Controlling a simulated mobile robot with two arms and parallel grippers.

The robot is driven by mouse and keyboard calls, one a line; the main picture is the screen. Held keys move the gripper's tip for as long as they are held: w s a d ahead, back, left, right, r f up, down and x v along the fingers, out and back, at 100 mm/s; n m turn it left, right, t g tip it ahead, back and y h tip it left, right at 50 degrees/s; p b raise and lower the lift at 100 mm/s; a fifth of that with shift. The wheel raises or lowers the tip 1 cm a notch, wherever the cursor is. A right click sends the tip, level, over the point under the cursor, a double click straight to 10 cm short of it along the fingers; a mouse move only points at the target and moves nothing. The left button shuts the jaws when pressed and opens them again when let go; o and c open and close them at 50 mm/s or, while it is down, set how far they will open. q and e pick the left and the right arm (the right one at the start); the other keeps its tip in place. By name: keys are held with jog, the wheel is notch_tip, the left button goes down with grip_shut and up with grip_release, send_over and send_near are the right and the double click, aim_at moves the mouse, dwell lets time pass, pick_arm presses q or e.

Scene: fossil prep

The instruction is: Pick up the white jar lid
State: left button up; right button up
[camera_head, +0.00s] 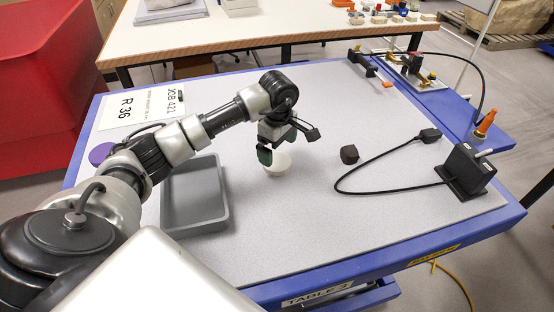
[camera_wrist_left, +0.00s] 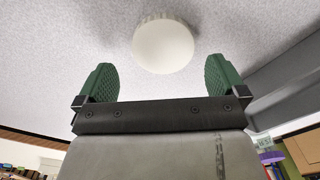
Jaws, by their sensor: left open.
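The white jar lid (camera_head: 279,165) lies on the grey table top (camera_head: 300,220), right of the grey tray. It is round with a ridged edge, and my gripper hides part of it in the head view. In the left wrist view the lid (camera_wrist_left: 164,46) is ahead of the fingertips, between their lines and apart from both. My left gripper (camera_head: 284,144) is open and empty, close above the lid. Its green finger pads (camera_wrist_left: 162,80) show on both sides in the wrist view. My right gripper is not in view.
A grey tray (camera_head: 222,214) stands left of the lid. A dark brown block (camera_head: 349,154) lies to the right, by a black cable (camera_head: 385,188) leading to a black device (camera_head: 465,170). A paper sign (camera_head: 140,107) lies at the back left. The table's front middle is clear.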

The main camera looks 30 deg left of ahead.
aim_at(276, 160)
pick_arm(q)
jog(key=shift+s+a+f+p, duration=0.1)
jog(key=shift+f+p, duration=0.25)
jog(key=shift+f, duration=0.8)
jog(key=shift+s+a+f+p, duration=0.1)
jog(key=shift+f+p, duration=0.2)
jog(key=shift+f, duration=0.8)
jog(key=shift+c, duration=0.2)
jog(key=c, duration=0.8)
jog(key=shift+r, duration=0.15)
